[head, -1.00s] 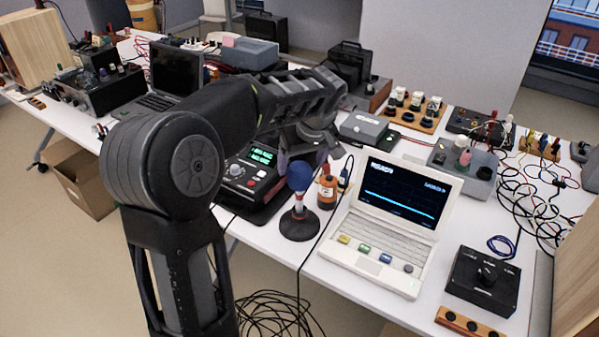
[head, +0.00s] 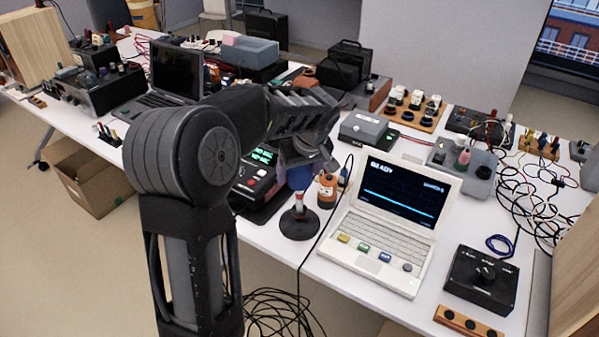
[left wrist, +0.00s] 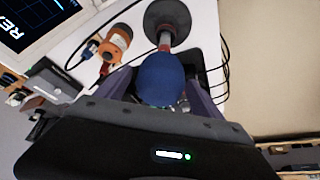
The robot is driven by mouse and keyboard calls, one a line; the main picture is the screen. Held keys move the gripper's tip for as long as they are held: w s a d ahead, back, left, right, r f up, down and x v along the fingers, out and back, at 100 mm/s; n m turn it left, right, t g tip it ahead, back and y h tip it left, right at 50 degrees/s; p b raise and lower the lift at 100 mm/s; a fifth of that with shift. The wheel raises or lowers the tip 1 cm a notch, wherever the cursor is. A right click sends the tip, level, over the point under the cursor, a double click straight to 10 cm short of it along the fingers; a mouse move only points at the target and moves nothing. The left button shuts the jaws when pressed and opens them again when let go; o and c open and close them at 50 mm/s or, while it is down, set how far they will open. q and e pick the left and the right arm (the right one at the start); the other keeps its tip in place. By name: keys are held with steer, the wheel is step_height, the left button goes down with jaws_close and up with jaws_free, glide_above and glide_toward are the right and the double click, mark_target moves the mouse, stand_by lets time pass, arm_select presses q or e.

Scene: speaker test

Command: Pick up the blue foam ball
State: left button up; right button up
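The blue foam ball (head: 299,178) tops a short red-and-white stem on a round black base (head: 299,224), upright on the white table. In the head view its upper part is hidden by my left gripper (head: 297,168), which points down over it. In the left wrist view the ball (left wrist: 163,80) lies between the two purple-grey fingers of the left gripper (left wrist: 162,84). The fingers look spread on either side of it; contact cannot be made out. My right gripper is not in view.
A white laptop (head: 390,225) is farther right. A black instrument with a green display (head: 258,180) is close on the left. A black cable runs beside the stand, and the table's front edge is near.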

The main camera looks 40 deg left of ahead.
arm_select(q)
steer(key=c, duration=1.3)
steer(key=shift+r, duration=0.1)
step_height(320, 180, up, 10)
steer(key=shift+f, duration=0.1)
stand_by(0.4)
